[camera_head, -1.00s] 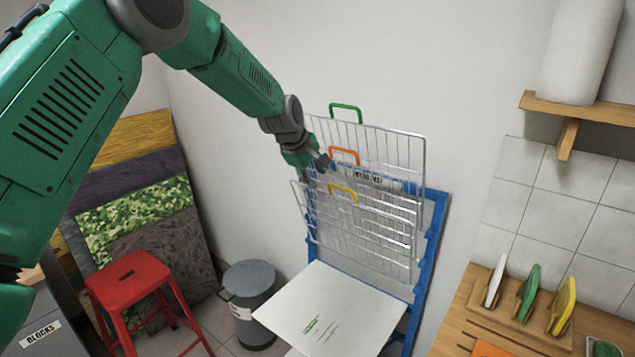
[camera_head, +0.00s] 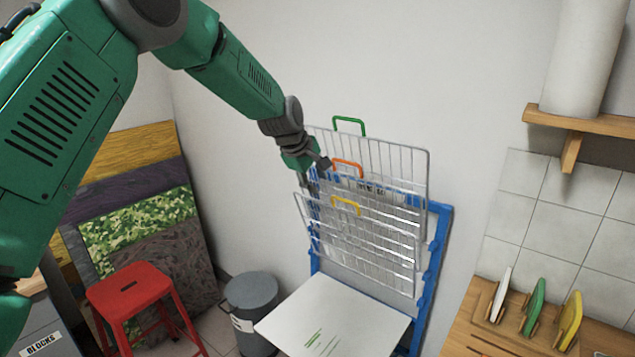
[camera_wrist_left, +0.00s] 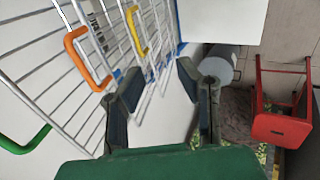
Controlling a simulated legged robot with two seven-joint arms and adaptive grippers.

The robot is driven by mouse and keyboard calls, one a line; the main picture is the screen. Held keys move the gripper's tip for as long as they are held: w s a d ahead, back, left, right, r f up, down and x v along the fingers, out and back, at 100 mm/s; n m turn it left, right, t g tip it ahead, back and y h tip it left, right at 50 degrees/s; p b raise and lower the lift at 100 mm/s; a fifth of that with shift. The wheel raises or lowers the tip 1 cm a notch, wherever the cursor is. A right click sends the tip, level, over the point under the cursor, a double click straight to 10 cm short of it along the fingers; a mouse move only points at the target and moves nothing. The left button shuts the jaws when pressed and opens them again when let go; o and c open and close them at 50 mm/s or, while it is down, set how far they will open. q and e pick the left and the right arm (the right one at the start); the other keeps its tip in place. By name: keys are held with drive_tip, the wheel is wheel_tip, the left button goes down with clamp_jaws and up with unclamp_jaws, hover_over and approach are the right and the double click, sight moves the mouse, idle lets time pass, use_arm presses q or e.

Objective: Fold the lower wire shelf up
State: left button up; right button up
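A blue rack (camera_head: 432,275) by the wall carries wire shelves with a green handle (camera_head: 349,120), an orange handle (camera_head: 347,163) and a yellow handle (camera_head: 345,201). The lower wire shelf (camera_head: 385,252), with the yellow handle, stands folded up, close to upright, in front of the others. My left gripper (camera_head: 318,172) is at the rack's left side, near the orange handle. In the left wrist view its fingers (camera_wrist_left: 158,88) are spread apart with nothing held between them; the yellow handle lies ahead of them. My right gripper is out of view.
A flat white panel (camera_head: 335,315) juts out low at the rack. A grey bin (camera_head: 255,305) and a red stool (camera_head: 130,290) stand left of it. A wooden counter (camera_head: 465,325) with upright coloured boards is at right; a wall shelf (camera_head: 590,115) hangs above.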

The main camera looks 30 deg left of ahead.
use_arm(q)
drive_tip(key=v, duration=1.1)
drive_tip(key=shift+r, duration=0.2)
drive_tip(key=shift+s, duration=0.1)
